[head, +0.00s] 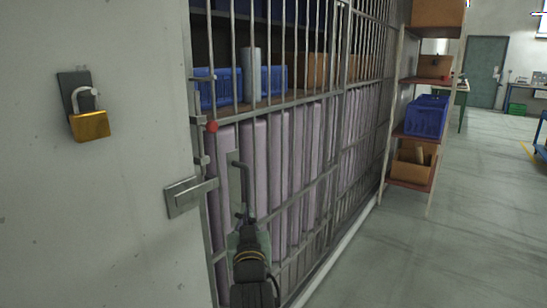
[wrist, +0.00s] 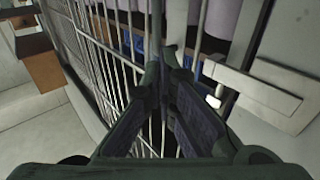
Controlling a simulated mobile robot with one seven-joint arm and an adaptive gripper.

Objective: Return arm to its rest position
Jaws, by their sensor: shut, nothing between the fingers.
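My gripper (head: 246,222) is in front of the barred gate (head: 330,110), low in the middle of the head view. In the wrist view its two dark fingers (wrist: 166,72) come together at the tips, with nothing held between them. The bars show close behind the fingertips; I cannot tell whether they touch.
A brass padlock (head: 90,125) hangs on the pale panel (head: 110,230) at left. Behind the bars are blue crates (head: 222,88) and tall pale purple rolls (head: 262,165). A shelf rack (head: 412,135) with boxes stands to the right. The grey floor (head: 460,230) at right is clear.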

